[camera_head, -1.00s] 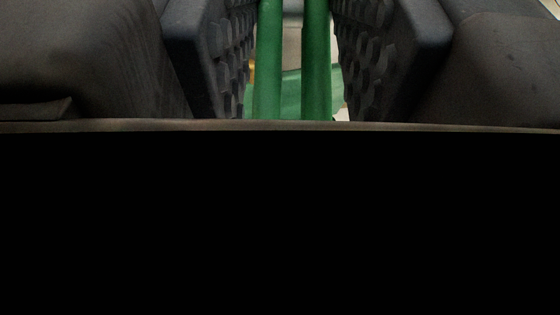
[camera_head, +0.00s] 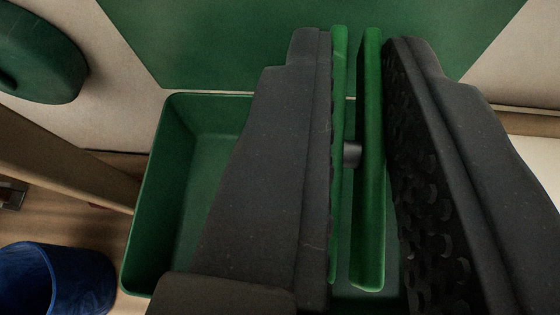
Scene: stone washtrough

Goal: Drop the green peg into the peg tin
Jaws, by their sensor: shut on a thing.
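My gripper (camera_head: 358,48) is shut on the green peg (camera_head: 370,210), in the middle right of the view. The peg has two long green legs with a small grey spring between them. The left finger is against the left leg; the right finger is close along the right leg. Behind and below the gripper is an open green rectangular container (camera_head: 140,225), which may be the peg tin. Its left part looks empty; the fingers and peg hide much of its right part. The peg overlaps it in the picture, but its height above it is unclear.
A blue bucket (camera_head: 65,280) stands at the lower left on a wooden surface (camera_head: 100,185). A round green object (camera_head: 45,60) is at the upper left. A flat green panel (camera_head: 220,45) is behind the container, with pale surface around it.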

